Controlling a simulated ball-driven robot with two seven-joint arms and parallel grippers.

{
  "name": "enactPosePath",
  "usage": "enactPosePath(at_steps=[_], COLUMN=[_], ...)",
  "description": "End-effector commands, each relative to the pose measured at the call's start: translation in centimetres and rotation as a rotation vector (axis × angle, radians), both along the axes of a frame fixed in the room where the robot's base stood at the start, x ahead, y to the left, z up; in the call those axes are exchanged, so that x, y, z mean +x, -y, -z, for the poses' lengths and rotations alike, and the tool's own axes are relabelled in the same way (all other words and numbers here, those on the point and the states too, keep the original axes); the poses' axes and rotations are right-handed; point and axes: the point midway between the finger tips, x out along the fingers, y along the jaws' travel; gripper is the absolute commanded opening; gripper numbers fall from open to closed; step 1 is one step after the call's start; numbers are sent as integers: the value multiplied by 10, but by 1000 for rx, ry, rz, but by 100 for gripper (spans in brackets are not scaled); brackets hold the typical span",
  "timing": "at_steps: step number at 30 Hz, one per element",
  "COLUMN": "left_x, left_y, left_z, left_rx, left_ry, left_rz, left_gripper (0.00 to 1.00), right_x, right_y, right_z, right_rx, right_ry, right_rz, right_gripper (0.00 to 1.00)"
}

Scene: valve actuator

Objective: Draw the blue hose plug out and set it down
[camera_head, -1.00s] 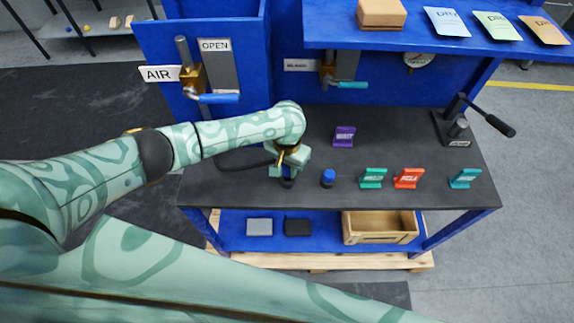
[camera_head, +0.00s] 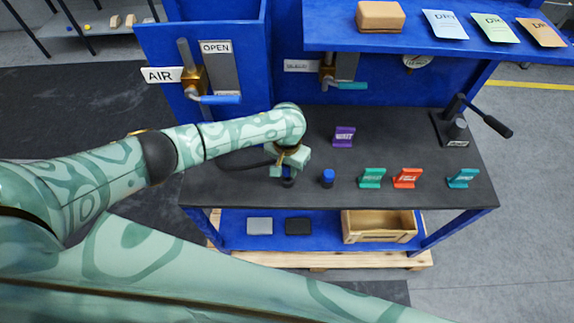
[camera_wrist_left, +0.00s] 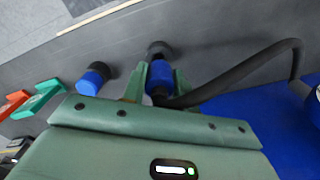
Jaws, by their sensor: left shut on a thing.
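The blue hose plug (camera_wrist_left: 159,74) is between the fingers of my left gripper (camera_wrist_left: 160,80) in the left wrist view, with a black hose (camera_wrist_left: 235,75) running from it to the right. My left gripper is shut on it. A black socket (camera_wrist_left: 159,49) is just beyond the plug's end; I cannot tell whether they still touch. In the head view my left gripper (camera_head: 288,166) is above the bench, and the black socket (camera_head: 288,183) shows below it. My right gripper is not in view.
A separate blue-capped black piece (camera_head: 328,178) stands just right of the gripper on the dark bench (camera_head: 415,150). Purple (camera_head: 344,137), green (camera_head: 373,178), red (camera_head: 407,178) and teal (camera_head: 463,178) signs stand on the bench. A lever (camera_head: 485,118) is at the right.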

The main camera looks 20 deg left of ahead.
Motion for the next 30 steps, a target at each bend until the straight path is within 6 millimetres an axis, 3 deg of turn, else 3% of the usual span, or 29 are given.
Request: enactPosePath(at_steps=[7,30], left_x=[0,0], left_y=[1,0], left_z=[-1,10], left_rx=[-2,0], left_ry=[0,0], left_rz=[-1,-1], left_gripper=[2,2], right_x=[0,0], right_y=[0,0], right_z=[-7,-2], right_rx=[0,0], right_ry=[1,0], right_rz=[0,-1], right_gripper=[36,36])
